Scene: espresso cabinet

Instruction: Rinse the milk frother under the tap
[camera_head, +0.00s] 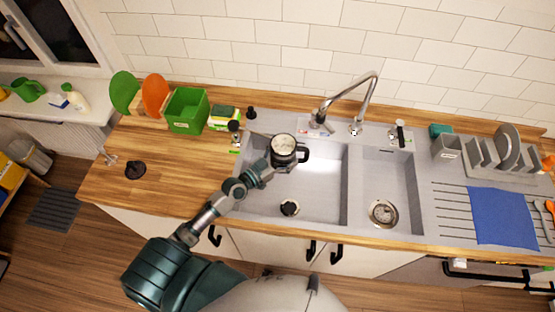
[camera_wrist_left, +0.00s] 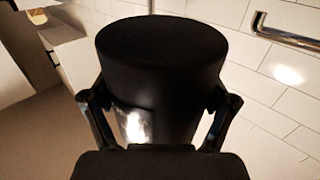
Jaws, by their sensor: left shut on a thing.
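The milk frother (camera_head: 284,144) is a dark, rounded vessel with a black handle on its right and a light, greyish top. It is over the back left part of the large left sink basin (camera_head: 325,195). My left gripper (camera_head: 270,163) is shut on it; in the left wrist view the two fingers press the sides of the black frother (camera_wrist_left: 160,55). The chrome tap (camera_head: 371,92) arches up behind the sink, right of the frother and apart from it. No water stream shows. My right gripper is not in view.
A smaller basin (camera_head: 392,180) is on the right. Beyond it are a grey dish rack (camera_head: 480,168) and a blue cloth (camera_head: 500,215). A green box (camera_head: 187,112) and sponges (camera_head: 223,116) stand behind on the left. The wooden counter (camera_head: 175,185) is mostly clear.

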